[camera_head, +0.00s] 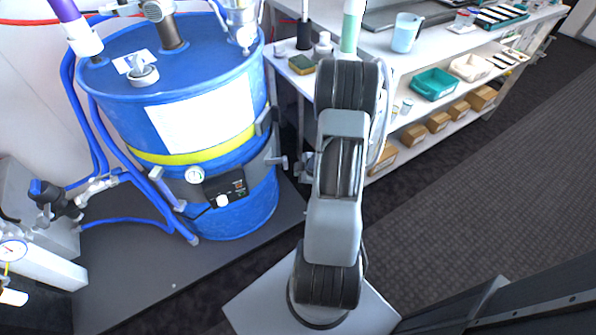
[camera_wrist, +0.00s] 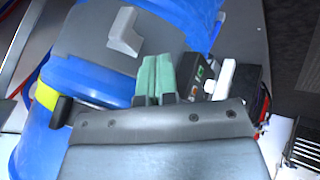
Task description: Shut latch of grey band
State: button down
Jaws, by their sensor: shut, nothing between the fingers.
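The grey band (camera_head: 258,166) wraps the lower part of the blue drum, below a yellow stripe. Its latch lever (camera_head: 277,160) juts out from the drum's right side. In the wrist view the light grey lever (camera_wrist: 126,34) stands out from the band (camera_wrist: 88,38), up and left of my fingertips. My gripper (camera_wrist: 156,80) has pale green fingers held together with nothing between them. The fingers appear apart from the lever. In the head view my arm hides most of the gripper.
A black control box (camera_head: 225,187) with buttons and a white knob is on the drum's front, close right of my fingers in the wrist view (camera_wrist: 203,76). A shelved bench (camera_head: 460,45) stands behind my arm.

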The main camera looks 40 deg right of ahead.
aim_at(277, 162)
jog(key=w+d+f+b, duration=0.1)
jog(key=w+f+b, duration=0.1)
jog(key=w+f, duration=0.4)
jog(key=shift+w+f, duration=0.3)
jog(key=shift+w, duration=0.85)
jog(key=shift+d+r, duration=0.1)
